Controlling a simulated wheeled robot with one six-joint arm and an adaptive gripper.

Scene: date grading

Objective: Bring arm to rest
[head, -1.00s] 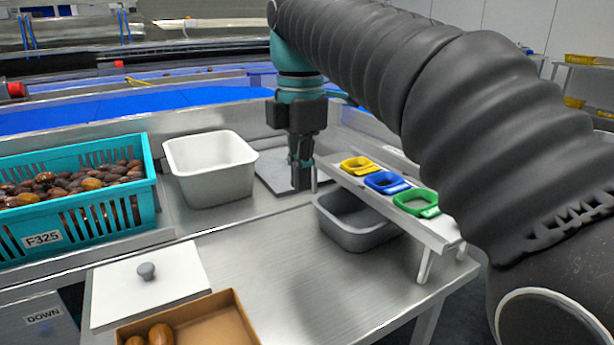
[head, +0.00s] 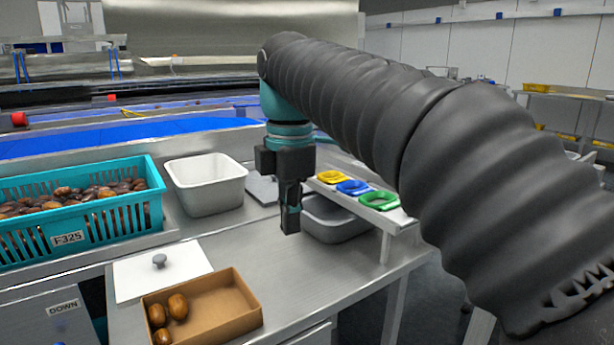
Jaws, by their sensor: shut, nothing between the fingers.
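My gripper (head: 291,222) points down above the steel table (head: 262,262), in front of the grey bin, with my sleeved arm reaching in from the right. Its fingers are shut and nothing shows between them. It looks apart from the table and the containers around it, though its exact height is hard to tell.
A teal crate (head: 110,236) of dates stands left, beside a white bin (head: 213,198). A grey bin (head: 338,226) sits under a rack with yellow, blue and green rings (head: 379,200). A cardboard box (head: 237,325) with several dates and a white lidded board (head: 133,279) lie in front.

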